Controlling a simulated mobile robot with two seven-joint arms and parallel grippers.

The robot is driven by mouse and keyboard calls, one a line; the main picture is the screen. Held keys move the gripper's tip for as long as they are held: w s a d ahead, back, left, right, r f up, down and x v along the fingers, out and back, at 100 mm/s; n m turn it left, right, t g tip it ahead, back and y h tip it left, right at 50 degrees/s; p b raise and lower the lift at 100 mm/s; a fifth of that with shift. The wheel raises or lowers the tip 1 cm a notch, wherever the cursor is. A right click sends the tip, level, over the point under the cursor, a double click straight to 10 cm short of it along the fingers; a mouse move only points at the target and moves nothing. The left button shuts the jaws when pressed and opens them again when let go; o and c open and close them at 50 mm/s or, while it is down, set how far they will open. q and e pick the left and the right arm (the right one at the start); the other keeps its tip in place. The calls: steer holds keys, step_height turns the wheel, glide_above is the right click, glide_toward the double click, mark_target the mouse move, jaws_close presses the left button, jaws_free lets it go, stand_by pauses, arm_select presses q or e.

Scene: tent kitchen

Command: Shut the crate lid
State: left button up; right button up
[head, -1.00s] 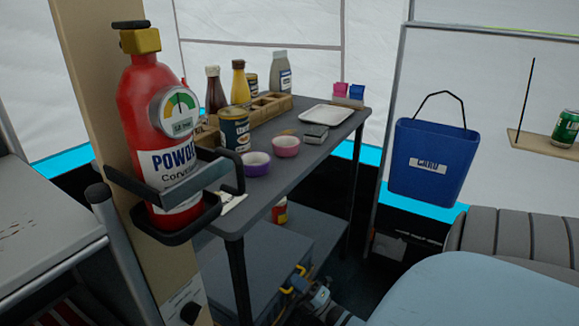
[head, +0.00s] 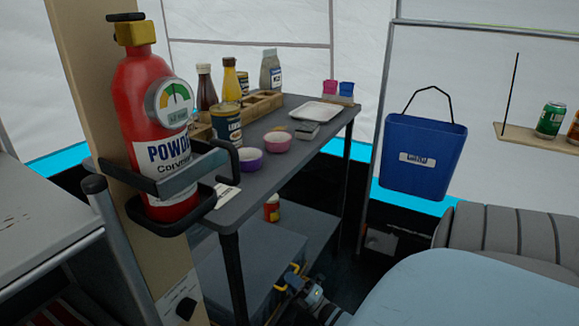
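A dark grey crate (head: 245,262) stands on the lower shelf of the trolley. Its flat top looks like a lid lying level, but whether it is fully down I cannot tell. Two yellow pieces (head: 294,268) show at its right edge; whether they are latches or part of my gripper is unclear. My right gripper (head: 298,290) is low in the dark, close beside the crate's right edge, small and partly hidden. I cannot see whether it is open or touching the crate. My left gripper is not in view.
The trolley top (head: 318,142) above the crate holds bottles, bowls and a tray. A fire extinguisher (head: 150,115) on a post (head: 85,60) stands in front at left. A blue bucket (head: 420,165) hangs at right.

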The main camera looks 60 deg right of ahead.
steer(key=shift+s+f, duration=0.1)
arm_select(q)
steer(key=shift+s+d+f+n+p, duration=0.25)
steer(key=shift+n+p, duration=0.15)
steer(key=shift+p, duration=0.25)
arm_select(e)
steer(key=v, duration=1.3)
steer(key=shift+s, duration=0.3)
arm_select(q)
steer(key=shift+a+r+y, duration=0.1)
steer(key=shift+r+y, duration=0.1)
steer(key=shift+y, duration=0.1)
arm_select(e)
steer(key=shift+d+f, duration=0.1)
steer(key=shift+d, duration=0.05)
